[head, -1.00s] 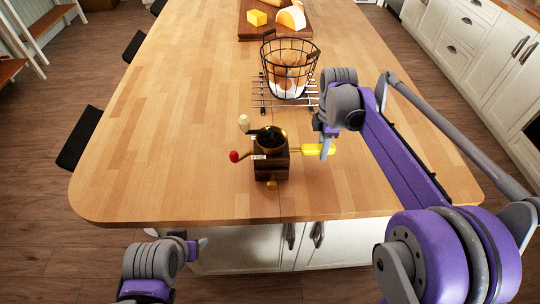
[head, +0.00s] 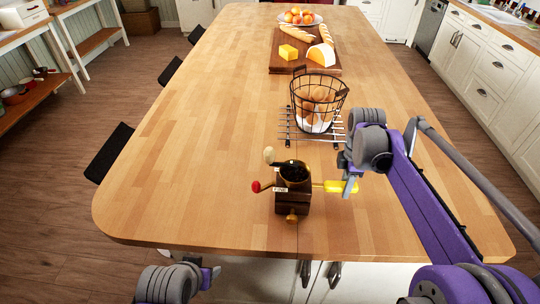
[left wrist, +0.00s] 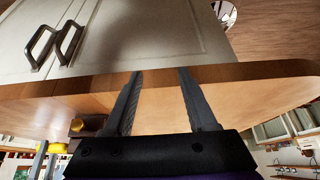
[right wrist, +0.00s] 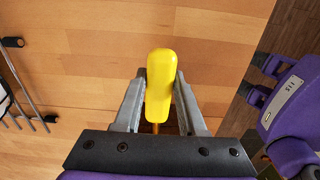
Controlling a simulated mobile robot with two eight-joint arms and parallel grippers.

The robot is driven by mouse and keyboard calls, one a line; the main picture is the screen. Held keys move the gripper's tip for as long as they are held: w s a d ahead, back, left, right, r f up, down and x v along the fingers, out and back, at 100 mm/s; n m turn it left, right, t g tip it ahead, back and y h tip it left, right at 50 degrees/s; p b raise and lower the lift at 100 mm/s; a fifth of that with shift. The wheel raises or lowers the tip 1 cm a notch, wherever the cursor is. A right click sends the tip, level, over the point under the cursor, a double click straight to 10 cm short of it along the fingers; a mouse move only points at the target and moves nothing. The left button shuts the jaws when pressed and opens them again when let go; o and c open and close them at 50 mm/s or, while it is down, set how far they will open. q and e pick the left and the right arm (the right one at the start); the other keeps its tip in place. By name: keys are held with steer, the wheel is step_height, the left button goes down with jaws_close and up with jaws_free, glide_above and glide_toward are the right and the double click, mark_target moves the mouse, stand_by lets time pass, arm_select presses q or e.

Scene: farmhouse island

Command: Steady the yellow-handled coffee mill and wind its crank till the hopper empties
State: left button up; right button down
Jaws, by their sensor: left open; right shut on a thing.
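Dark contents show in the hopper. A crank with a cream knob (head: 269,155) lies over its top; a red knob (head: 256,187) sticks out left. The yellow handle (head: 335,186) sticks out right. My right gripper (head: 349,187) is shut on it; the right wrist view shows the handle (right wrist: 160,85) between the fingers. My left gripper (head: 214,274) is open and empty, low before the front edge; its fingers (left wrist: 160,75) show apart in the left wrist view.
A wire egg basket (head: 319,103) stands on a metal rack (head: 290,127) behind the mill. Farther back are a board (head: 278,66) with cheese and bread, and a fruit plate (head: 300,18). The worktop (head: 190,170) left of the mill is clear. Its front edge overhangs white cabinets.

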arm_select(q)
steer(key=w+d+r+m+g+h, duration=0.1)
steer(key=w+d+r+m, duration=0.1)
steer(key=w+r+m, duration=0.4)
steer(key=w+d+r+m+g, duration=0.1)
steer(key=w+d+r+m, duration=0.15)
steer(key=w+r, duration=0.6)
step_height(320, 180, up, 9)
steer(key=m+g+h, duration=0.2)
steer(key=m+g, duration=0.2)
steer(key=m, duration=0.6)
glide_above(268, 148)
steer(key=a, duration=0.2)
steer(key=shift+n, duration=0.25)
steer(key=shift+x, duration=4.15)
steer(key=shift+d, duration=0.15)
steer(key=shift+w+r, duration=0.1)
jaws_close()
